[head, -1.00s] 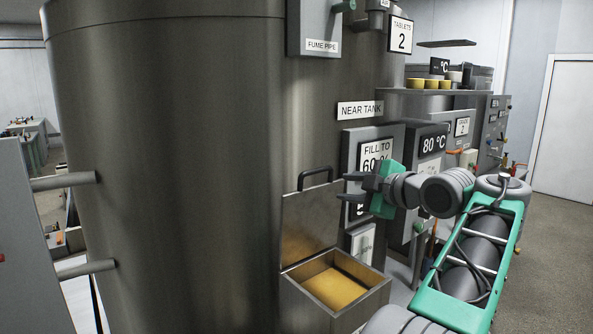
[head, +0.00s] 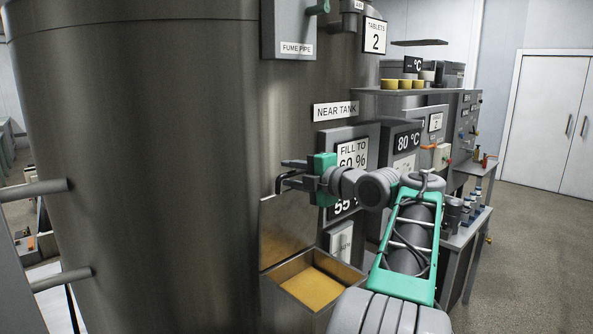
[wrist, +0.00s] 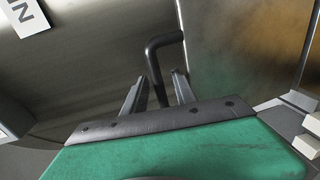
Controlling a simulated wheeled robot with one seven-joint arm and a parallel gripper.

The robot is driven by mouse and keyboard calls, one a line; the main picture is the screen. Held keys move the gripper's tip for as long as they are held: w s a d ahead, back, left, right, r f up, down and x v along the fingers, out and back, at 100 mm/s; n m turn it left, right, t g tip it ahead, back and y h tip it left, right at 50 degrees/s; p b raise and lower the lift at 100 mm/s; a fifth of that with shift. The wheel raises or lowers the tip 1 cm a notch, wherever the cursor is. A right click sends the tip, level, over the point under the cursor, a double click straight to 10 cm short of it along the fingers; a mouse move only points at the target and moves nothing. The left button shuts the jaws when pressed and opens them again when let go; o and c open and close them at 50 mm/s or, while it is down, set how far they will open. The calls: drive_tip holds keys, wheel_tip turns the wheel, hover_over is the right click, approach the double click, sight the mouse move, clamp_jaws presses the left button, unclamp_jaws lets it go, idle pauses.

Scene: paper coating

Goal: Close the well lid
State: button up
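The well (head: 345,270) is a metal box with a yellowish inside at the foot of the big tank. Its lid (head: 287,232) stands raised, nearly upright, at the left side of the opening. A black bent handle (head: 279,184) is at the lid's top edge, partly hidden by my fingers. My gripper (head: 288,173) is at that handle. In the wrist view the handle (wrist: 155,70) runs between my two fingers (wrist: 158,92), which are apart with gaps beside it. The lid's brownish face (wrist: 245,50) fills the upper right there.
The large steel tank (head: 140,150) stands close on the left. Sign panels, including the 80 °C box (head: 407,142), are behind my gripper. A shelf (head: 430,91) with yellow cups is further back. Open floor (head: 530,240) lies to the right.

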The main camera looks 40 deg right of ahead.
clamp_jaws()
idle(1.3)
